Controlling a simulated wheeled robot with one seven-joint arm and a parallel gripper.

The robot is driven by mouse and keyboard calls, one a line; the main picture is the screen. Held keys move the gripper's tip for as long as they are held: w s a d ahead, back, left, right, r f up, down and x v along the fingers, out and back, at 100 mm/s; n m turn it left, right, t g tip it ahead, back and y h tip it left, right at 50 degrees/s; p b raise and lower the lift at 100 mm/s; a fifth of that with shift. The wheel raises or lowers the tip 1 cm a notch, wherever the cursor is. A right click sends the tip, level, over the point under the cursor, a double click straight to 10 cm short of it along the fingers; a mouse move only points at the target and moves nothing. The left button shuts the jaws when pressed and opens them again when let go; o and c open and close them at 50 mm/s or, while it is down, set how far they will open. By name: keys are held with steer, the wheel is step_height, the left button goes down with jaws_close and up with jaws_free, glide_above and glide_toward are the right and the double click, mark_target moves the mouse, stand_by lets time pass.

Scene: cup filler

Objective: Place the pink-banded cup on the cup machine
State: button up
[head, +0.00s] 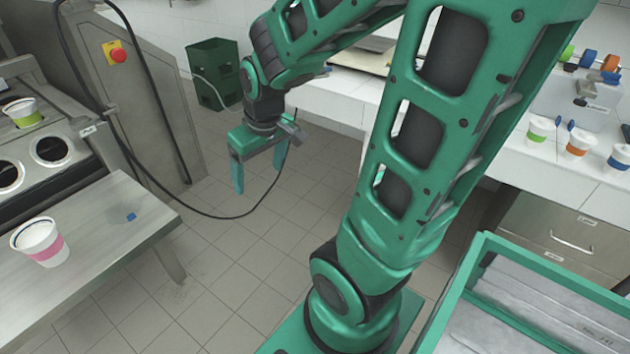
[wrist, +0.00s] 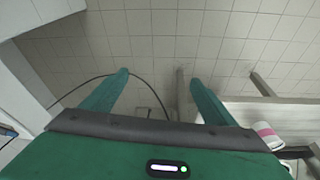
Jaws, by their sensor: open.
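The white cup with a pink band (head: 39,242) stands upright on the steel side table at the left of the head view. It also shows at the right edge of the wrist view (wrist: 268,135). The cup machine (head: 52,165) is at the far left, with round holes in its top; one hole holds a green-banded cup (head: 22,113) and the other holes I see look empty. My gripper (head: 258,188) points down over the floor, to the right of the table and apart from the cup. Its fingers are open and empty, as the wrist view (wrist: 158,80) shows.
The steel table (head: 110,232) has a small blue item (head: 131,217) on it. A black cable (head: 215,215) hangs from the machine to near my gripper. A green crate (head: 213,72) stands at the back. Green-, orange- and blue-banded cups stand on the right counter (head: 560,165). The floor between is clear.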

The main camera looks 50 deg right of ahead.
steer(key=s+d+r+m+g, duration=0.1)
steer(key=s+m, duration=0.1)
steer(key=s, duration=0.6)
steer(key=s+d+r+m+g, duration=0.2)
steer(key=s+m, duration=0.1)
steer(key=s, duration=0.5)
steer(key=shift+d+r+m+y, duration=0.15)
steer(key=shift+r+m+y, duration=0.1)
steer(key=shift+m+y, duration=0.05)
steer(key=shift+w, duration=0.1)
steer(key=shift+w+f, duration=0.25)
steer(key=shift+w, duration=0.4)
